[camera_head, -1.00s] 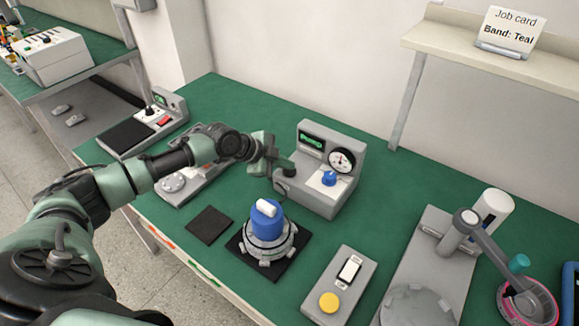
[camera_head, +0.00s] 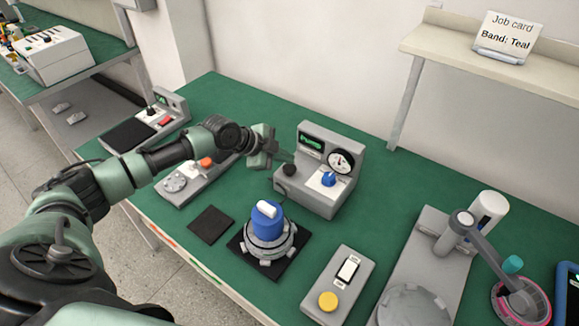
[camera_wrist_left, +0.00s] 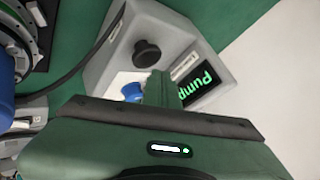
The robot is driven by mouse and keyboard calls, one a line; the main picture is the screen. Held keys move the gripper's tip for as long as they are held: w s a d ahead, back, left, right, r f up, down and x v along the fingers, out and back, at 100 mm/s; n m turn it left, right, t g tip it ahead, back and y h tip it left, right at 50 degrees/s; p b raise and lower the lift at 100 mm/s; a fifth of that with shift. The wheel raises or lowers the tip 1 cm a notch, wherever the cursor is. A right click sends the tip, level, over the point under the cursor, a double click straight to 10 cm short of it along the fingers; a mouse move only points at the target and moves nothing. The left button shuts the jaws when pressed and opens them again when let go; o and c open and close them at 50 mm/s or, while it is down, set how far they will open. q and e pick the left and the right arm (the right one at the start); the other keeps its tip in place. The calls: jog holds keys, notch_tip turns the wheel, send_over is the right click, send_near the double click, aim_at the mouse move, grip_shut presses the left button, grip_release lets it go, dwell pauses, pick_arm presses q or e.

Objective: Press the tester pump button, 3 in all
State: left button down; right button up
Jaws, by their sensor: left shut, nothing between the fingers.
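The grey tester (camera_head: 325,180) stands on the green bench with a lit green display reading "Pump" (camera_wrist_left: 202,86), a round gauge (camera_head: 341,160) and a blue knob (camera_head: 328,179). Its black round pump button (camera_head: 289,170) sits on the left part of its top; it also shows in the left wrist view (camera_wrist_left: 147,53). My left gripper (camera_head: 283,156) is shut and empty, just behind and above the button, apart from it. In the left wrist view its fingers (camera_wrist_left: 160,82) point at the tester, beside the button. My right gripper is out of view.
A blue-topped hub motor (camera_head: 266,222) stands on a black mat in front of the tester. A small dark pad (camera_head: 210,225) lies left.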

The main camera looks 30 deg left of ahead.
aim_at(287, 169)
pick_arm(q)
notch_tip(287, 169, up, 5)
jog(key=p, duration=0.3)
jog(key=shift+f, duration=0.1)
dwell(2.1)
jog(key=shift+d, duration=0.15)
